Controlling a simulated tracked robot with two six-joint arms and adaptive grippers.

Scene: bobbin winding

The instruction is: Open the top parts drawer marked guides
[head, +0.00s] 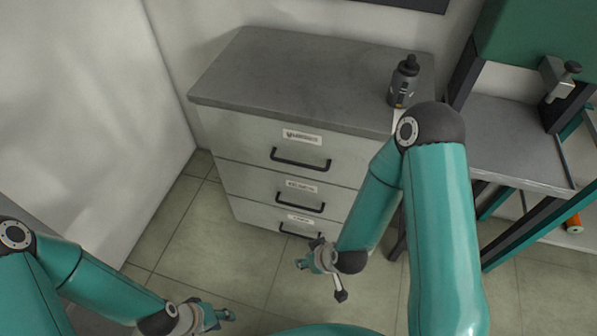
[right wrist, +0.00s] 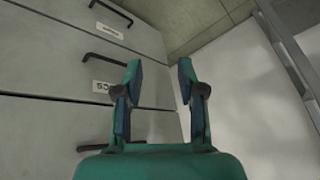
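The grey cabinet (head: 268,135) has three drawers, all shut. The top drawer (head: 240,130) carries a white label (head: 302,137), too blurred to read, above a black bar handle (head: 300,163). My right gripper (right wrist: 158,75) is open with nothing between its fingers. In the head view it hangs low before the bottom drawer, apart from the cabinet. The right wrist view is upside down, and a black handle, probably the top drawer's (right wrist: 98,147), shows partly behind the gripper body. My left gripper (head: 222,315) is low over the floor, away from the drawers; its opening is unclear.
A dark bottle (head: 404,82) stands on the cabinet's top at the right. My right arm passes in front of the cabinet's right side. A grey bench (head: 510,140) with a clamp (head: 560,78) is at the right. A white wall is at the left. The floor before the drawers is clear.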

